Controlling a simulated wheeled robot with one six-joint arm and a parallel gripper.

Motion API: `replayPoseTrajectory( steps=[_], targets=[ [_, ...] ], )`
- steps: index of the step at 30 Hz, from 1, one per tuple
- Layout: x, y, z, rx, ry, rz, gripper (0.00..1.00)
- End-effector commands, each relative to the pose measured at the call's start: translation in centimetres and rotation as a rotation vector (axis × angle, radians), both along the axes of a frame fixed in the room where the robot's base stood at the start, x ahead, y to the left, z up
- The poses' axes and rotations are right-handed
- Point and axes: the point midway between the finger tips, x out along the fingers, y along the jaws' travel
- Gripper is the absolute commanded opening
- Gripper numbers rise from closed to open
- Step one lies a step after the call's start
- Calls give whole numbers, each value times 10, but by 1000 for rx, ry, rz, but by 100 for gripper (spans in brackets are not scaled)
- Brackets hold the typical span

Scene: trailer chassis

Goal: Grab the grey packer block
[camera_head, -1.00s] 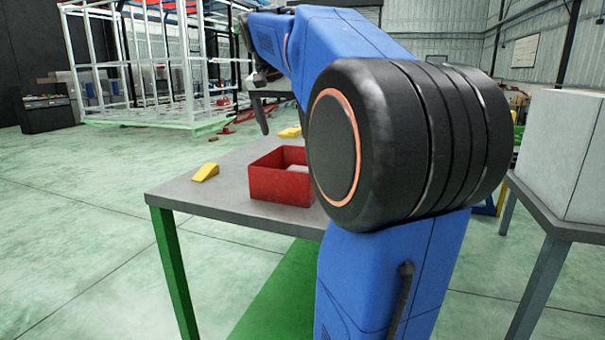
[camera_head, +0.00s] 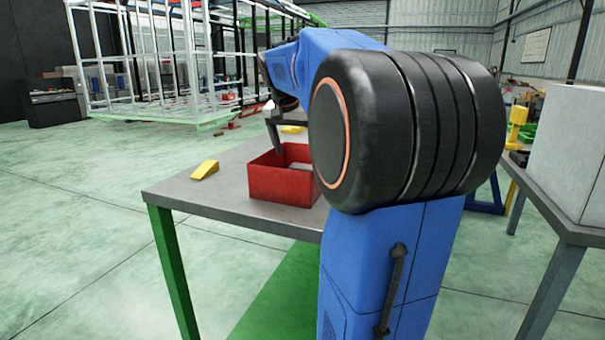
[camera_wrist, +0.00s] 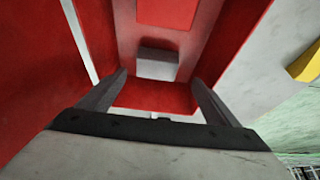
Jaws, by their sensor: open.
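A grey block (camera_wrist: 157,68) lies inside the red open-topped box, between my fingers in the wrist view. Part of a light grey thing (camera_head: 299,167) also shows inside the box in the head view. The red box (camera_head: 281,187) stands on the grey table. My gripper (camera_wrist: 158,78) is open, with one finger at each side of the block's line and nothing held. In the head view my gripper (camera_head: 277,148) points down over the box, its lower end at the rim. I cannot tell whether the fingers touch the block.
A yellow wedge (camera_head: 205,170) lies on the table (camera_head: 222,205) left of the box. Another yellow piece (camera_head: 292,129) lies behind the box. A second table with a large pale box (camera_head: 565,150) stands at the right. The box walls closely surround my fingers.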

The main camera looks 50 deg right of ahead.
Motion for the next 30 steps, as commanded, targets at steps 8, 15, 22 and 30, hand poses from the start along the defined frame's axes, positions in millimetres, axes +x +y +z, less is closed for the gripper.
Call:
replayPoseTrajectory(
  steps=[8, 15, 22, 30],
  targets=[
    [4, -9, -21, 1, 0, 0, 84],
    [2, -22, -44, 1, 2, -2, 84],
    [6, -31, -65, 1, 0, 0, 84],
    [6, -32, -67, 0, 0, 0, 84]
  ],
)
